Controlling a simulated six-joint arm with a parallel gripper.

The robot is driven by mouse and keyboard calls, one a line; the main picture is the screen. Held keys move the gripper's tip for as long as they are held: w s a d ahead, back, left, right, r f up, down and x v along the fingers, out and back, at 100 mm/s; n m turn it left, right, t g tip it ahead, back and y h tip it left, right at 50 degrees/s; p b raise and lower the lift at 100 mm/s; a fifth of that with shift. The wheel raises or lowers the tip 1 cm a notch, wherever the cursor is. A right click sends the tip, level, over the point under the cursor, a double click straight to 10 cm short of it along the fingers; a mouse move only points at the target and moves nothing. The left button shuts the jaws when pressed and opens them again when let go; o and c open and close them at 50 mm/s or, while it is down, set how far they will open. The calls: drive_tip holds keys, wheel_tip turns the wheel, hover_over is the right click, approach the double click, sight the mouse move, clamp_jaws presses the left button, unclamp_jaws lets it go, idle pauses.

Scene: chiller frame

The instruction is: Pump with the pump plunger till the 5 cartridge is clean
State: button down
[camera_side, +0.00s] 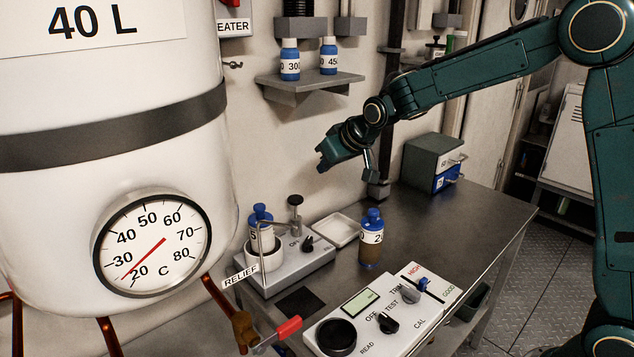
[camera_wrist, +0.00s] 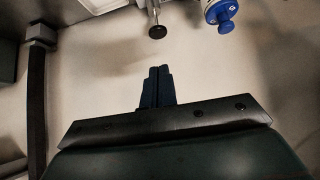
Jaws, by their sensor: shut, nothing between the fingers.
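The 5 cartridge (camera_side: 260,220), blue-capped with a white label, stands upright in a white cup on a grey pump unit (camera_side: 285,272). Its lower part is hidden in the cup. The pump plunger (camera_side: 295,201), a dark round knob on a metal stem, rises from the same unit, right of the cartridge. In the wrist view the plunger (camera_wrist: 157,31) and a blue cap, seemingly the cartridge's (camera_wrist: 222,14), show at the top. My gripper (camera_side: 322,164) is shut and empty, above the bench and apart from the plunger. Its fingers also show in the wrist view (camera_wrist: 158,72).
A second blue-capped bottle (camera_side: 371,240) with brown contents stands on the bench near a white tray (camera_side: 335,230). A meter panel (camera_side: 370,310) is in front. A large tank (camera_side: 110,120) fills the left. A shelf (camera_side: 310,82) holds two bottles. Bare bench lies right of the brown bottle.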

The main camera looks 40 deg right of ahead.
drive_tip(key=s+r+g, duration=0.1)
drive_tip(key=s+r, duration=0.1)
drive_tip(key=s, duration=1.7)
drive_tip(key=s+r+g, duration=0.2)
drive_tip(key=s, duration=1.7)
drive_tip(key=shift+r, duration=0.2)
drive_tip(key=shift+w+a, duration=0.1)
drive_tip(key=shift+w, duration=0.1)
drive_tip(key=w+r+t, duration=0.1)
drive_tip(key=w+r, duration=0.1)
drive_tip(key=w, duration=0.9)
drive_tip(key=w+r+t, duration=0.1)
drive_tip(key=w+r, duration=0.1)
drive_tip(key=w, duration=0.8)
drive_tip(key=w+f, duration=0.4)
drive_tip(key=w, duration=0.6)
drive_tip(key=w+f+t, duration=0.1)
drive_tip(key=w+f, duration=0.3)
drive_tip(key=w, duration=0.6)
drive_tip(key=shift+w+d+f, duration=0.2)
drive_tip(key=shift+w+d, duration=0.1)
drive_tip(key=shift+w, duration=0.1)
